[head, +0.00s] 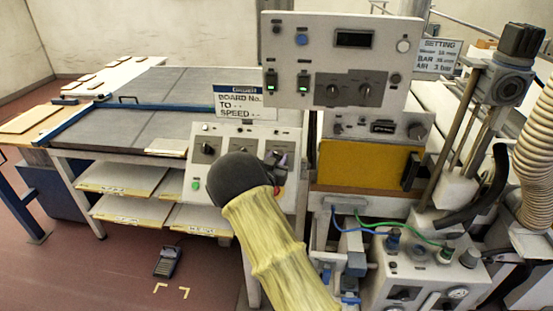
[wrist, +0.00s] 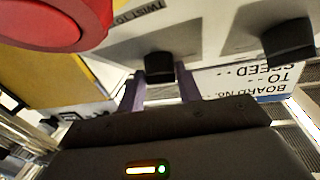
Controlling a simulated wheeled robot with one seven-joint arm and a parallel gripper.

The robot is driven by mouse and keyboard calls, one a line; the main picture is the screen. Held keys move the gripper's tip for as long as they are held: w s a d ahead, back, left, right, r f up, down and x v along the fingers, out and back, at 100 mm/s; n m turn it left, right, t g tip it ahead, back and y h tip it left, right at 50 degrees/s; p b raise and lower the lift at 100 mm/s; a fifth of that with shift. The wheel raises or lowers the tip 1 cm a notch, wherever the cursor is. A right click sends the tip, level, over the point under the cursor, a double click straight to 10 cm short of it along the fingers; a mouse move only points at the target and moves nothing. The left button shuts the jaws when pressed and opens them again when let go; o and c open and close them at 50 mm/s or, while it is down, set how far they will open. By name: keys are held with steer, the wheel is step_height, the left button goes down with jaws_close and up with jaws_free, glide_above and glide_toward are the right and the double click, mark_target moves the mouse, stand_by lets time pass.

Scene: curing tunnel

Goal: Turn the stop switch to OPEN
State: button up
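The panel with rotary switches (head: 230,137) stands below the larger upper box. Its left black knob (head: 208,149) is in plain view, and my dark wrist covers part of the panel. My gripper (head: 280,158) is at the panel's right side, with its purple fingers partly hidden. In the wrist view, the gripper (wrist: 160,82) has one finger on each side of a black switch knob (wrist: 160,66), with no clear gap beside it. Another black knob (wrist: 288,40) is to the right, clear of the fingers. I cannot read the held knob's label or its position.
A large red button (wrist: 55,20) is close beside the gripper, with "TWIST TO" lettering near it. A green button (head: 196,185) is at the panel's lower left. A board sign (head: 240,103) stands just above the panel. The upper control box (head: 335,60) overhangs behind.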

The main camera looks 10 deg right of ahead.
steer(key=shift+c, duration=0.8)
steer(key=shift+m, duration=0.3)
steer(key=shift+w+a+r+m+g+h+b, duration=0.1)
steer(key=shift+m+g+h+b, duration=0.1)
steer(key=shift+m+g+h, duration=0.35)
steer(key=shift+w+a+f+m+g+h+b, duration=0.1)
steer(key=shift+m+g+h+b, duration=0.15)
steer(key=shift+m, duration=0.45)
steer(key=shift+a+r+m+g+h+b, duration=0.1)
steer(key=shift+m+g+h, duration=0.2)
steer(key=shift+m+h, duration=0.3)
steer(key=m+g, duration=0.1)
steer(key=m, duration=0.1)
steer(key=m+g+h+p, duration=0.1)
steer(key=m+g, duration=0.3)
steer(key=m, duration=0.1)
steer(key=shift+w+a+r+h+p, duration=0.15)
steer(key=shift+w+r+h+p, duration=0.15)
steer(key=shift+h, duration=0.1)
steer(key=o, duration=0.9)
steer(key=shift+o, duration=0.2)
steer(key=shift+f, duration=0.1)
